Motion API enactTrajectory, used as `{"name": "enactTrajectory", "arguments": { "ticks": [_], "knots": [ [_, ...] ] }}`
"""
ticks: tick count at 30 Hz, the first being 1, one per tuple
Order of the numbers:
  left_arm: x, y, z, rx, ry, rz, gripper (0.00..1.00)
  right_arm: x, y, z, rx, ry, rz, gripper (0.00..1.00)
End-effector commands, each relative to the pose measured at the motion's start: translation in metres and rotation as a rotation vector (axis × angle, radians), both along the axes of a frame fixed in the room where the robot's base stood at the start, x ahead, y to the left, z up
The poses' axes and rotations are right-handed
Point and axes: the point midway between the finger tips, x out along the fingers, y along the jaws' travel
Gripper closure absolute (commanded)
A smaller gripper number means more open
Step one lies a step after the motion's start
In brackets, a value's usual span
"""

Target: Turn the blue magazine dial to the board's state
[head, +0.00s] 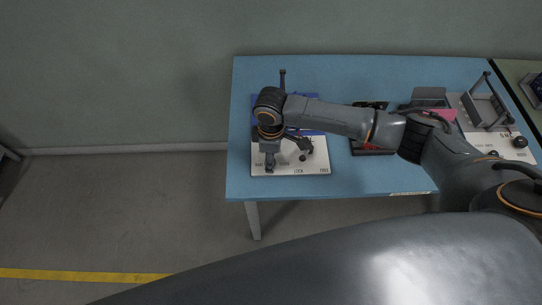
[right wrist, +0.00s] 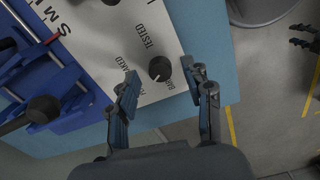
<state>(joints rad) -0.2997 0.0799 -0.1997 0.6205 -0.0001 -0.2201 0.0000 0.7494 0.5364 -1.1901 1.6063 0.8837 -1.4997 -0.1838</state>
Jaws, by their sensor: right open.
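The blue magazine (head: 313,97) stands at the left of the blue table, partly hidden by my right arm; it also shows in the right wrist view (right wrist: 88,103). Its white label plate (head: 315,167) lies in front of it. The dial is a round black knob (right wrist: 160,69) near the plate's edge, with a light mark on its rim. Printed words surround it; TESTED is readable. My right gripper (right wrist: 163,82) is open, one finger on each side of the dial, apparently not touching it. In the head view my right gripper (head: 269,165) covers the dial. The board's state is not readable.
A black knob (right wrist: 44,109) sticks out on the magazine. Another dark knob (head: 304,146) stands on the plate. Right of it are a dark tray (head: 372,150) and a second white-plated fixture (head: 510,150). A dark gripper-like part (right wrist: 303,42) shows at the right wrist view's edge.

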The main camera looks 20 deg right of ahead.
Motion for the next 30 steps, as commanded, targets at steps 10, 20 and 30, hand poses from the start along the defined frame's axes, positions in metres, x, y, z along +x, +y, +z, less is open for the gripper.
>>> {"name": "enactTrajectory", "arguments": {
  "ticks": [10, 20, 30],
  "knots": [
    [0.0, -0.0004, 0.0004, 0.0, 0.0, 0.001, 0.57, -0.0001, 0.0002, -0.0103, 0.001, 0.0, 0.001, 0.5],
    [-0.0001, -0.0005, 0.0004, -0.001, 0.0, 0.0, 0.57, -0.0001, 0.0002, -0.0098, 0.001, 0.0, 0.001, 1.0],
    [-0.0003, -0.0005, 0.0044, -0.001, 0.001, 0.0, 0.57, -0.0001, 0.0003, -0.0086, 0.001, 0.0, 0.036, 1.0]
  ]
}}
